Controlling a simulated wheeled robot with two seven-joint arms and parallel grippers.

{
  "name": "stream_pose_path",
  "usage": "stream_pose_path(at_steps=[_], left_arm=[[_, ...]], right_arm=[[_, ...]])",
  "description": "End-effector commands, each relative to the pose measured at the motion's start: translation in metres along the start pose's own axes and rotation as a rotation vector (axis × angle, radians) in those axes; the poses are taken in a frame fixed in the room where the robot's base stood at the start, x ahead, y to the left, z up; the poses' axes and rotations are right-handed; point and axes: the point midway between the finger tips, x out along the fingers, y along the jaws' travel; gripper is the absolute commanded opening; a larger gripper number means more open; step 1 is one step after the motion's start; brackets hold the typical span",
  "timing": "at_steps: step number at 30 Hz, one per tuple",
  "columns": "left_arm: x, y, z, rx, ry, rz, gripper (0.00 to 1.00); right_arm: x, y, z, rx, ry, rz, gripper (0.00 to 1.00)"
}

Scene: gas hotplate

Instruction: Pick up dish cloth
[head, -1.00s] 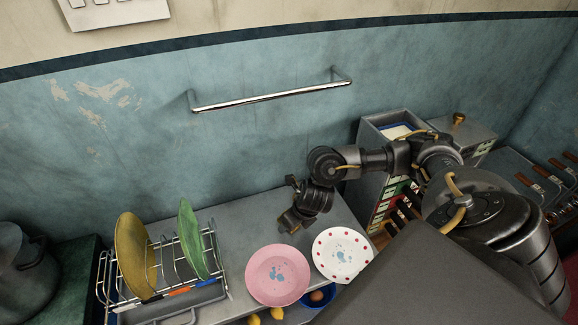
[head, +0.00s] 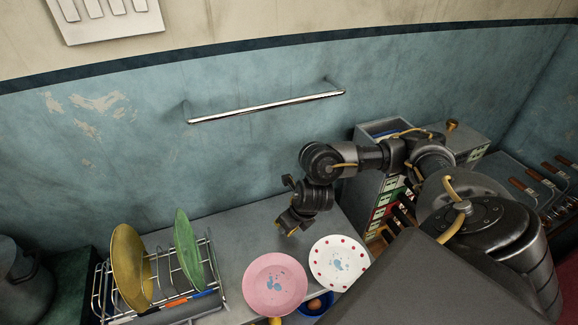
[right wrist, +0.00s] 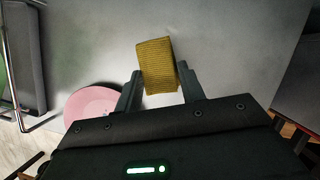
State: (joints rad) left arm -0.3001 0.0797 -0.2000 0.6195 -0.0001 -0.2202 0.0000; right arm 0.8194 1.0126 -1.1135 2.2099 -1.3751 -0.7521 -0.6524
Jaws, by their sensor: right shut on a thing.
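The dish cloth (right wrist: 157,65) is a small, yellow, ribbed, folded piece in the right wrist view. It sits between the two fingers of my right gripper (right wrist: 160,90), which is shut on it; its far end sticks out past the fingertips. In the head view my right gripper (head: 289,225) points down over the grey counter, just behind the pink plate; the cloth is hardly visible there. The gap between cloth and counter is hard to judge. My left gripper is not in view.
A pink plate (head: 274,285) and a red-dotted white plate (head: 338,262) lie in front of the gripper. A wire dish rack (head: 215,277) with a yellow and a green plate stands left. A metal rail (head: 265,107) is on the wall. The counter behind the gripper is clear.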

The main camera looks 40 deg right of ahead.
Motion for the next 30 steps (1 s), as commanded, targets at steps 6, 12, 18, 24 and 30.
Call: stream_pose_path(at_steps=[6, 12, 18, 24, 30], left_arm=[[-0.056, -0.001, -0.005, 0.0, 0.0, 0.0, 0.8], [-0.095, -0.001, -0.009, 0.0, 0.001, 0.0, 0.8], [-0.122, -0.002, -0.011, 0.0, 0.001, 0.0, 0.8], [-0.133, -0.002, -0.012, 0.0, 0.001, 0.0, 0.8], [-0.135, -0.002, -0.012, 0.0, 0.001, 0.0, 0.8]], right_arm=[[-0.077, 0.017, -0.011, -0.009, -0.001, 0.002, 0.19], [-0.108, 0.036, -0.045, -0.008, 0.004, 0.003, 0.19], [-0.124, 0.046, -0.066, -0.003, 0.005, 0.001, 0.19], [-0.13, 0.051, -0.075, -0.002, 0.003, 0.0, 0.19], [-0.13, 0.052, -0.079, -0.002, 0.002, 0.0, 0.19]])
